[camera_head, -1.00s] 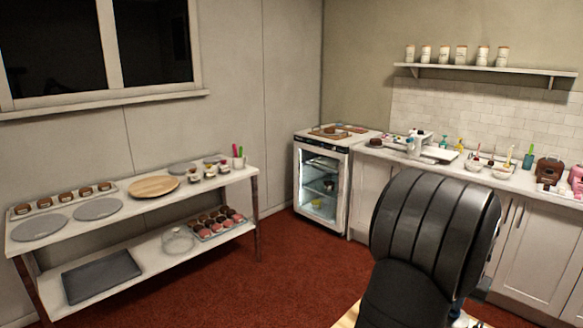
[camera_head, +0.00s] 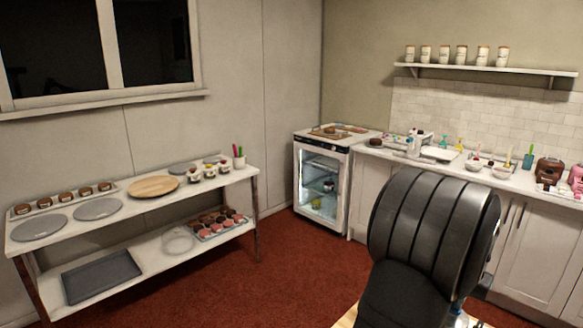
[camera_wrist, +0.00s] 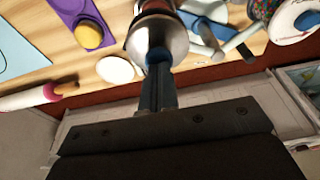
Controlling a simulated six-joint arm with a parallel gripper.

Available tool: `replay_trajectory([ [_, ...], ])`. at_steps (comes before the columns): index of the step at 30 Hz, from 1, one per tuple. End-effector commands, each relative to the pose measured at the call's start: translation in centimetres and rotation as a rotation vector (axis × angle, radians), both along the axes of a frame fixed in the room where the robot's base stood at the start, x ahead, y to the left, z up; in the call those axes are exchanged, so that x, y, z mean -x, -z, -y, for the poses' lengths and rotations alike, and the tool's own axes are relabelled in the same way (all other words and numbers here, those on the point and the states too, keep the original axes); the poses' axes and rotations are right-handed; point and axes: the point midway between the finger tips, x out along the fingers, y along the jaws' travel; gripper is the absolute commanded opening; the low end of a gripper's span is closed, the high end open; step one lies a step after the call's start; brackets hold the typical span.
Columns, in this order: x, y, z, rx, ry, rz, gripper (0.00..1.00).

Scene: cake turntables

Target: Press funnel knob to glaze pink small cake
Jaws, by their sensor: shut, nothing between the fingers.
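In the wrist view, my gripper (camera_wrist: 157,78) is shut and empty. Its narrow fingers point up the picture, toward a shiny rounded metal piece (camera_wrist: 155,32) that looks like the funnel. The fingertips overlap its near edge in the picture; I cannot tell whether they touch. A blue part shows at the tips. I cannot make out the funnel knob, and no pink small cake shows clearly near the gripper. My arm hides the gripper and work area in the head view.
A shelf rack (camera_head: 190,258) with a tray of cupcakes (camera_head: 215,223) stands at left.

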Motion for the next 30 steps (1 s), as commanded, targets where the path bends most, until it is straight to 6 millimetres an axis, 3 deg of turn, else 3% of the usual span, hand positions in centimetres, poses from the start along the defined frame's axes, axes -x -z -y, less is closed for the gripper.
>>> replay_trajectory([
  [30,0.00,0.97,0.00,0.000,0.000,0.000,0.00],
])
